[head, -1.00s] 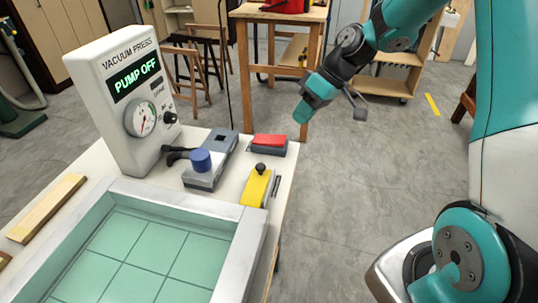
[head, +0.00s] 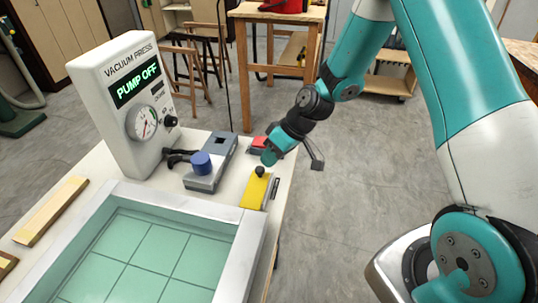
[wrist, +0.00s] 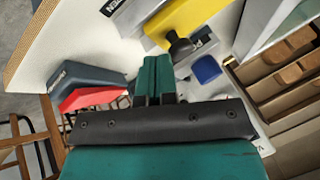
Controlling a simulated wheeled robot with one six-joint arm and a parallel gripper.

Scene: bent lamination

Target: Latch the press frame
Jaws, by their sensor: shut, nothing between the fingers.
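The press frame (head: 248,248) is a pale rim around a teal gridded bed, at the lower left in the head view. A yellow block (head: 255,190) with a black ball knob (head: 260,171) stands by its far right corner. The yellow block (wrist: 187,18) and the black knob (wrist: 182,47) also show in the wrist view, beyond the fingertips. My gripper (head: 268,157) is above the table's right side, behind the yellow block in the head view. Its teal fingers (wrist: 153,70) are shut and empty. I cannot tell whether the frame is latched.
The vacuum press box (head: 130,100) reads "PUMP OFF". A grey unit with a blue knob (head: 201,162) stands left of my gripper. A red-topped block (head: 259,142) is partly hidden behind my gripper; its red part (wrist: 90,97) shows in the wrist view. Wood strips (head: 50,211) lie left.

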